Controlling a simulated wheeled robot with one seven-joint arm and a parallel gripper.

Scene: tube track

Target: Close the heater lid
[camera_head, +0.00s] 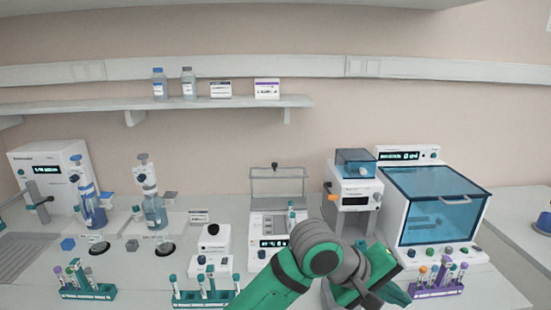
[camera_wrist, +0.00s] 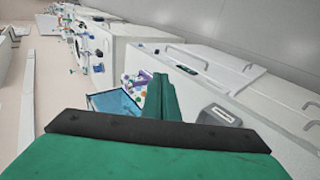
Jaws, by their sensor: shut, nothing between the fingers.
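The heater (camera_head: 272,228) is a white block unit with a lit green display, at the middle of the bench in the head view. Its clear, grey-framed lid (camera_head: 277,188) stands upright and open behind the block, with a dark knob on its top edge. A teal-capped tube (camera_head: 291,211) stands at the block's right side. My gripper (camera_head: 392,290) is low and to the right of the heater, near the front of the bench, apart from the lid. In the wrist view its green fingers (camera_wrist: 163,85) are together and empty. I cannot make out the heater in the wrist view.
A white device (camera_head: 352,190) with a blue top and a larger blue-windowed box (camera_head: 435,205) stand right of the heater. A purple tube rack (camera_head: 437,288) is beside my gripper. A small white device (camera_head: 212,245) and a green tube rack (camera_head: 203,297) are on the left.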

